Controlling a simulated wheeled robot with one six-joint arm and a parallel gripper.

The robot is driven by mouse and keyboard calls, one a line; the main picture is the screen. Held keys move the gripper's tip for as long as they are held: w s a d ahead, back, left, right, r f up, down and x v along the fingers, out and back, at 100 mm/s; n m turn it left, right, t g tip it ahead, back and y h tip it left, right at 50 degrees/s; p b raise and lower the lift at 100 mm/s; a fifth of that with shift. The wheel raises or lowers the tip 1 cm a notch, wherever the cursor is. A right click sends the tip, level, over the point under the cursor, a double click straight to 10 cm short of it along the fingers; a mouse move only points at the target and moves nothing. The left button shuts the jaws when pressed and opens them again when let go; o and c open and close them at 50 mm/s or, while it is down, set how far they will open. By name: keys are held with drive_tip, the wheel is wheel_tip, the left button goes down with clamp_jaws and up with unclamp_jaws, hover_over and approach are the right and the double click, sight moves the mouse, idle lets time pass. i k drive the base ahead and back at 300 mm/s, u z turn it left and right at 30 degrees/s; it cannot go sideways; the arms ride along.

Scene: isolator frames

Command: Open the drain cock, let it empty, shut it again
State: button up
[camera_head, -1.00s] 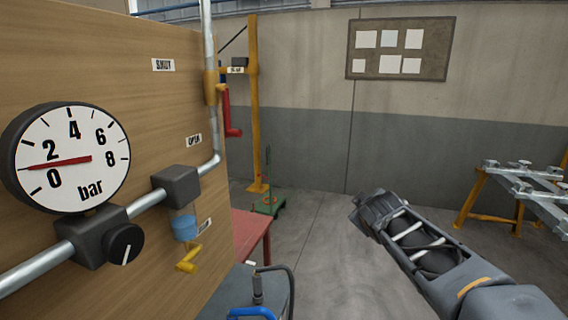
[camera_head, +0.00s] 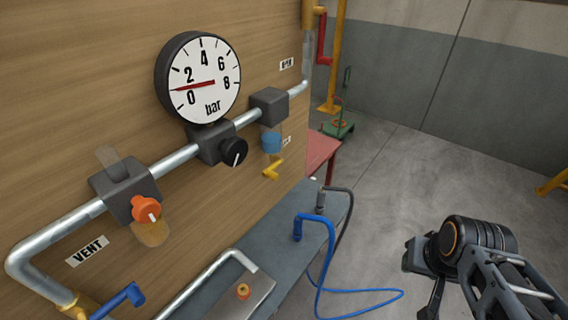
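A small yellow cock lever (camera_head: 272,170) hangs under a blue bowl (camera_head: 271,143), which is below a dark block on the pipe. It looks like the drain cock; the small label beside it is partly hidden and unreadable. The lever points down to the left. A round gauge (camera_head: 205,78) marked bar has its red needle between 0 and 2. My gripper (camera_head: 424,275) is at the lower right over open floor, well apart from the panel and the cock. Its fingers are dark and seen edge-on, so their opening is unclear. Nothing shows held.
The wooden panel (camera_head: 90,90) carries a black knob (camera_head: 233,152), an orange knob (camera_head: 146,209), a VENT label (camera_head: 88,250) and a blue lever (camera_head: 118,301). A grey bench (camera_head: 255,235) with a blue hose (camera_head: 329,265) stands below. Floor between bench and gripper is mostly clear.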

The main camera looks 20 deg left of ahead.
sight(278, 161)
drive_tip(key=z, duration=0.55)
drive_tip(key=k, duration=0.1)
drive_tip(key=u, duration=0.65)
drive_tip(key=i, duration=0.15)
drive_tip(key=u, duration=2.7)
drive_tip(key=k, duration=0.55)
drive_tip(key=z, duration=0.2)
